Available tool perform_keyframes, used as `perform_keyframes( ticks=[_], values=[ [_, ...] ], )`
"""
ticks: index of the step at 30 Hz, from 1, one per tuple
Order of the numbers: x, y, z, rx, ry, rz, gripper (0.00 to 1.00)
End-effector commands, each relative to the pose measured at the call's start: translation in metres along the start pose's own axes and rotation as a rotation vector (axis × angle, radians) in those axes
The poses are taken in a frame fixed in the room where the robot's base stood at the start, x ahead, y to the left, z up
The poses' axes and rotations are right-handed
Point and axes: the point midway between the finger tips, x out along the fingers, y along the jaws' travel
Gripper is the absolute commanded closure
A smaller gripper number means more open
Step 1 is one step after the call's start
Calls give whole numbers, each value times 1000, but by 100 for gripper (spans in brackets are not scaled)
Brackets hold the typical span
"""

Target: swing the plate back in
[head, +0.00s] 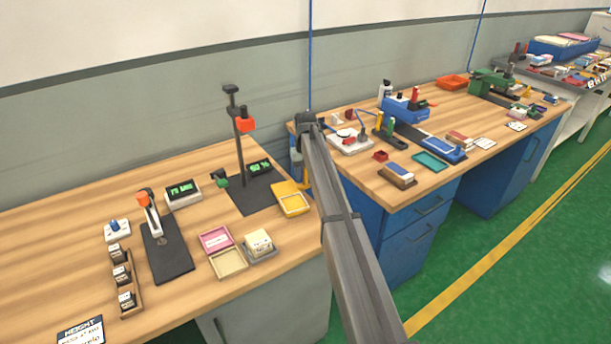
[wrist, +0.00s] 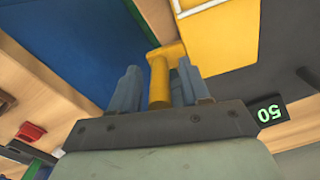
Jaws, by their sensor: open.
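The yellow plate (head: 291,199) sits at the right edge of the left bench, beside a dark stand with a tall post. In the wrist view the plate (wrist: 225,45) fills the upper right, and a yellow upright peg (wrist: 158,82) stands at its corner. My gripper (wrist: 160,80) is open, with one finger on each side of the peg. A gap shows between the fingers and the peg, and I cannot tell whether either finger touches it. In the head view my arm hides most of the gripper.
The dark stand (head: 239,145) carries an orange block, and a green-lit display (head: 260,168) is at its base. Pink (head: 215,240) and tan (head: 229,263) trays lie in front. A second wooden bench (head: 465,120) with a blue cabinet is to the right, across a gap.

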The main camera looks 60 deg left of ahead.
Motion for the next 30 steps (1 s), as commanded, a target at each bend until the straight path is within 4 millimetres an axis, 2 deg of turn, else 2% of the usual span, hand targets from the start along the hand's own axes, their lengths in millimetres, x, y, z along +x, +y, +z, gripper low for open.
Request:
perform_keyframes(
  ticks=[6,20,30],
  values=[
    [0,0,0,0,0,0,56],
    [0,0,0,0,0,0,100],
    [0,0,0,0,0,1,100]
  ],
)
